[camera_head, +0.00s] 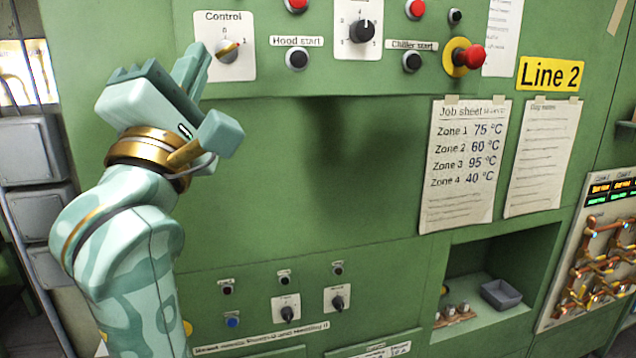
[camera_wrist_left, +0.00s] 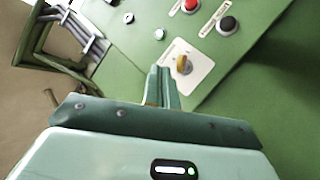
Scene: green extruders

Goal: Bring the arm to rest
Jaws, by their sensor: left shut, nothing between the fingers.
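My left arm comes in from the left in the head view, in front of the green machine panel (camera_head: 330,190). Its gripper (camera_head: 196,62) is shut and empty, with its fingertips close to the Control switch (camera_head: 228,48) on a white plate. I cannot tell whether the tips touch it. The switch's yellow knob points up and to the right, near the mark 1. In the left wrist view the shut fingers (camera_wrist_left: 160,75) point at the same yellow knob (camera_wrist_left: 183,64), just to its left in the picture. My right gripper is in neither view.
Red and black buttons and a dial (camera_head: 362,31) line the upper panel. A red emergency button (camera_head: 469,56) sticks out at the upper right. Job sheets (camera_head: 466,160) hang below it. A recess (camera_head: 500,270) holds a grey tray. The panel's middle is bare.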

